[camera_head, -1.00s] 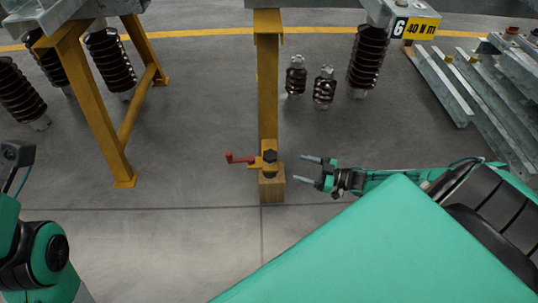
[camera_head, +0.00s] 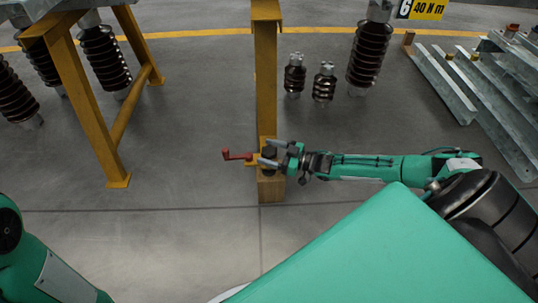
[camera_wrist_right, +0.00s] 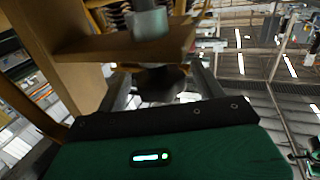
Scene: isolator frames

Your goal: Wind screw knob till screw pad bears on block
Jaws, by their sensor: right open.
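In the right wrist view the dark knob (camera_wrist_right: 162,82) lies between the two spread fingers; contact cannot be told. A grey cylinder (camera_wrist_right: 149,22), perhaps part of the screw, shows beyond a yellow-brown plate (camera_wrist_right: 125,45). The screw pad and its gap to the block cannot be made out. My left gripper is out of view.
A red crank handle (camera_head: 237,155) sticks out left of the knob. The yellow post (camera_head: 266,80) rises behind it. A yellow trestle (camera_head: 105,130) stands left, brown insulators (camera_head: 324,83) behind right, and steel beams (camera_head: 470,95) far right. Floor in front is clear.

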